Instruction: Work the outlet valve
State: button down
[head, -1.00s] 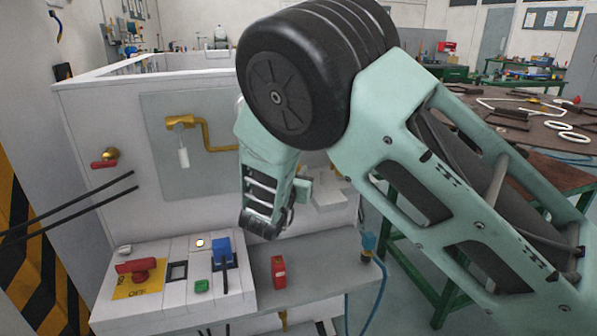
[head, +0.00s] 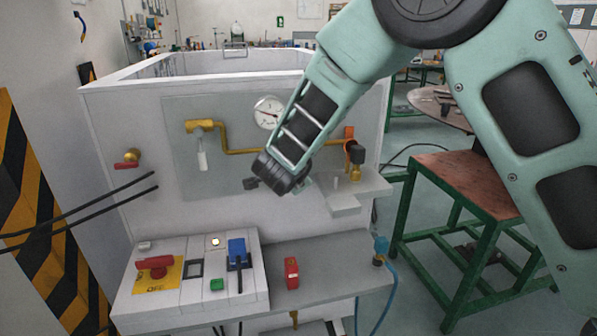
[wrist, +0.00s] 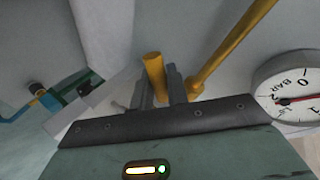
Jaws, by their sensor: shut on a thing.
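The outlet valve, by its look, is the fitting with an orange upright part (head: 349,133) and a black part at the right end of the brass pipe (head: 240,151). My gripper (head: 308,183) is just left of it in the head view; its fingertips are small and hard to make out. In the wrist view my gripper (wrist: 161,82) has its two grey fingers on either side of a short yellow bar (wrist: 153,66), shut on it. I cannot tell surely which part of the valve this bar is. The yellow pipe (wrist: 232,48) runs apart to its right.
A round gauge (head: 268,113) is on the panel; it also shows in the wrist view (wrist: 289,98). A red-handled valve (head: 127,160) is at left. A ledge (head: 345,203) juts out below the gripper. The control box (head: 190,285) and a red block (head: 291,272) stand lower.

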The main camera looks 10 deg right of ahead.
jog(key=shift+a+r+m+y+b, duration=0.35)
jog(key=shift+r+m+y+b, duration=0.4)
jog(key=shift+m+y, duration=0.3)
jog(key=shift+a+r+m+y+b, duration=0.15)
jog(key=shift+r+m+y+b, duration=0.6)
jog(key=shift+r+y+b, duration=0.25)
jog(key=c, duration=1.4)
grip_release()
jog(key=shift+c, duration=0.2)
jog(key=p+v, duration=0.4)
jog(key=v, duration=1.3)
jog(key=shift+r, duration=0.3)
